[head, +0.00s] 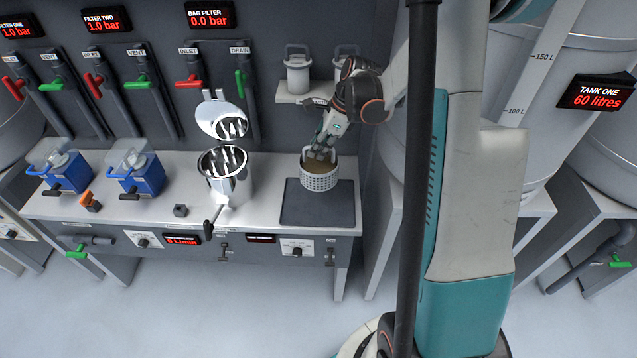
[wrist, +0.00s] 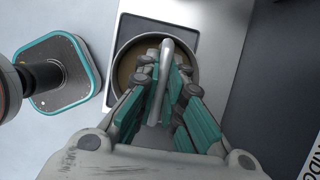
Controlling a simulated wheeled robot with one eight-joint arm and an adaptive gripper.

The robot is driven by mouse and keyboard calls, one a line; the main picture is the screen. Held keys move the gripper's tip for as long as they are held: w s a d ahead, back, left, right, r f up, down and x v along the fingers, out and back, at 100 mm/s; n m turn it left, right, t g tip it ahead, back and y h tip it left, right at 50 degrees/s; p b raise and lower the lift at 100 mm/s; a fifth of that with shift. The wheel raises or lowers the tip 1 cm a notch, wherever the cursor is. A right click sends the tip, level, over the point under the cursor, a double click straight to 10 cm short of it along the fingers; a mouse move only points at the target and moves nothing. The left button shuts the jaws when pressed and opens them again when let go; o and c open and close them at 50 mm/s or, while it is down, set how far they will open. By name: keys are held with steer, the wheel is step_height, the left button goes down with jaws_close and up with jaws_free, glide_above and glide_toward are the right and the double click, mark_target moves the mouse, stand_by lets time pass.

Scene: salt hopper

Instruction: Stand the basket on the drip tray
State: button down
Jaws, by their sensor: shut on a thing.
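The basket (head: 319,179) is a light grey perforated pot with a bail handle and brownish contents. It is over the dark drip tray (head: 318,210) at the right end of the bench. I cannot tell whether its base touches the tray. My gripper (head: 323,150) is above the basket, shut on its handle. In the wrist view, my gripper (wrist: 166,95) has its fingers on both sides of the metal handle, with the basket's round rim (wrist: 118,62) below. The drip tray (wrist: 128,28) shows around the basket there. The basket looks about upright.
An open steel bag filter housing (head: 226,178) with its lid raised stands left of the tray. A small dark block (head: 181,210) lies on the bench (head: 262,205). Two blue filter units (head: 142,175) are further left. A shelf (head: 300,98) with metal canisters is behind the basket.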

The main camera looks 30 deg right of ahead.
mark_target(329, 161)
step_height(329, 161, down, 11)
steer(key=b, duration=0.3)
steer(key=shift+f, duration=0.3)
steer(key=c, duration=1.7)
jaws_free()
steer(key=p+v, duration=0.3)
steer(key=v, duration=0.9)
